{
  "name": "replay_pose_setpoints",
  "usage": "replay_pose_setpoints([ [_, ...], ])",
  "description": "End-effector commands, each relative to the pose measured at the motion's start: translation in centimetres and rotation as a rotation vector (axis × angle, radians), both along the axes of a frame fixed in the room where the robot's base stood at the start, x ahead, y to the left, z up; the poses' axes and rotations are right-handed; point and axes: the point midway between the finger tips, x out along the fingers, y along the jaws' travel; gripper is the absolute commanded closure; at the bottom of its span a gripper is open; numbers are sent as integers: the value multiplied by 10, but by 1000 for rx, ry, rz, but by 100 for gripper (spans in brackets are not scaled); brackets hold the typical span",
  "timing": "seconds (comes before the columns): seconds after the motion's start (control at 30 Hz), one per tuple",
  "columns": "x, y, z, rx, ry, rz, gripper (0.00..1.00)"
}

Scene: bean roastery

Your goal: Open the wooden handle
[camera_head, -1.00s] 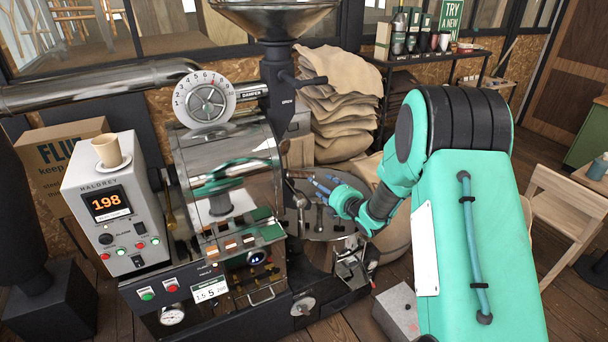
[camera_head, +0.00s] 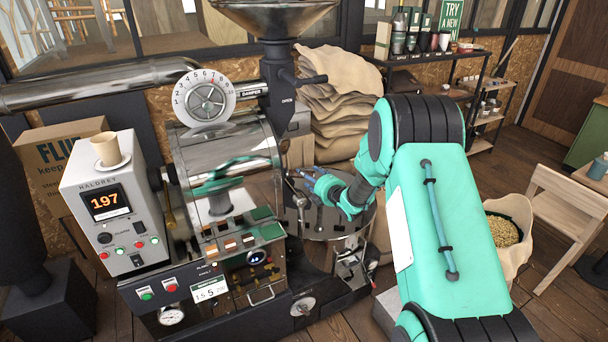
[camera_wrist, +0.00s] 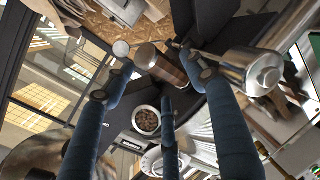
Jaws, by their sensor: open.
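The wooden handle (camera_wrist: 158,63) is a short brown cylinder in the upper middle of the wrist view, ahead of my fingertips and roughly between them. My gripper (camera_wrist: 162,82) has its blue fingers spread, with nothing held between them. In the head view my gripper (camera_head: 300,178) is at the front of the roasting machine (camera_head: 222,150), above the round cooling tray (camera_head: 335,224). There the handle is not clearly visible and seems covered by the fingers. I cannot tell whether any finger touches it.
A round window with beans (camera_wrist: 147,120) is close to the fingers in the wrist view. A control box (camera_head: 110,215) with a cup (camera_head: 106,150) stands left of the machine. Stacked sacks (camera_head: 340,105) lie behind my arm, and a bean sack (camera_head: 512,235) stands at right.

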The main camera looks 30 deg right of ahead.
Motion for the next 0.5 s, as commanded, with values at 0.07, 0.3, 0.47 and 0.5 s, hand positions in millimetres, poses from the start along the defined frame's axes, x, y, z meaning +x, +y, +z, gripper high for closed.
replay_pose_setpoints([
  [0.07,11,1,-3,-1,-1,1,44],
  [0.3,34,2,-8,-1,0,1,44],
  [0.47,41,1,-9,0,0,0,44],
  [0.5,42,1,-9,0,-1,0,44],
])
